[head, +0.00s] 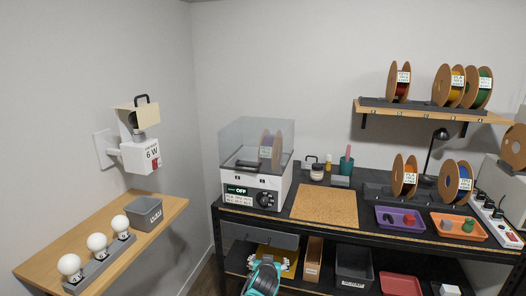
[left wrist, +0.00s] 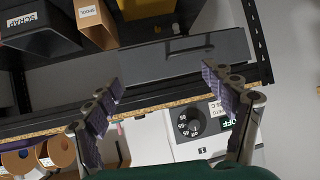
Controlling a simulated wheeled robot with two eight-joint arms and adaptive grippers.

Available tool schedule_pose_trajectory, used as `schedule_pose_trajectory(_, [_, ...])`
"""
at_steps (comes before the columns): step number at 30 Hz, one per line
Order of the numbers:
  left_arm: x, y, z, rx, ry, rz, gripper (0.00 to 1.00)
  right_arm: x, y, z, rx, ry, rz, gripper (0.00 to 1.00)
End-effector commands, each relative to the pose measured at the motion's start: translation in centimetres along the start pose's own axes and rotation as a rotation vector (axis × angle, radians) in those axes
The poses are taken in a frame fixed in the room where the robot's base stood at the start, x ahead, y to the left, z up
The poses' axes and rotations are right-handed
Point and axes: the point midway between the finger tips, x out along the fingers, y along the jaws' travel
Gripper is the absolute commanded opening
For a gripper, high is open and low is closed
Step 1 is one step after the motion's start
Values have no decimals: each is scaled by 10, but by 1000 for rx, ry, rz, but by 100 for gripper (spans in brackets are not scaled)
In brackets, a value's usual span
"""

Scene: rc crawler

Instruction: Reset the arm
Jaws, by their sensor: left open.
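My left gripper (left wrist: 160,78) is open in the left wrist view, its two padded fingers spread wide with nothing between them. Through the gap I see a grey drawer front (left wrist: 190,55) and the bench edge. The wrist picture is upside down. In the head view a teal part of my arm shows at the bottom centre, in front of the bench; the fingers are not clear there. The white filament dryer (head: 256,187) with a clear lid stands on the bench and reads OFF. Its dial (left wrist: 190,122) shows beyond the fingers. My right gripper is in neither view.
The black bench (head: 375,218) carries a cork mat (head: 325,207), a purple tray (head: 400,218) and an orange tray (head: 458,228). A scrap bin (head: 353,266) sits on the lower shelf. A wooden shelf (head: 170,206) with bulbs is at left. Floor between them is narrow.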

Motion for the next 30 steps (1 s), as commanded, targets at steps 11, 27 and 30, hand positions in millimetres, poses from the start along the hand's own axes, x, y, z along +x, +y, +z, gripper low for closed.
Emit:
schedule_pose_trajectory(11, [-168, -113, 13, -44, -186, -76, 83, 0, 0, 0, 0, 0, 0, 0])
schedule_pose_trajectory(27, [-339, -158, 146, -104, -393, -68, 83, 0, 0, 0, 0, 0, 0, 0])
schedule_pose_trajectory(30, [-347, -157, 157, -108, -404, -64, 83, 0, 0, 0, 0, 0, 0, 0])
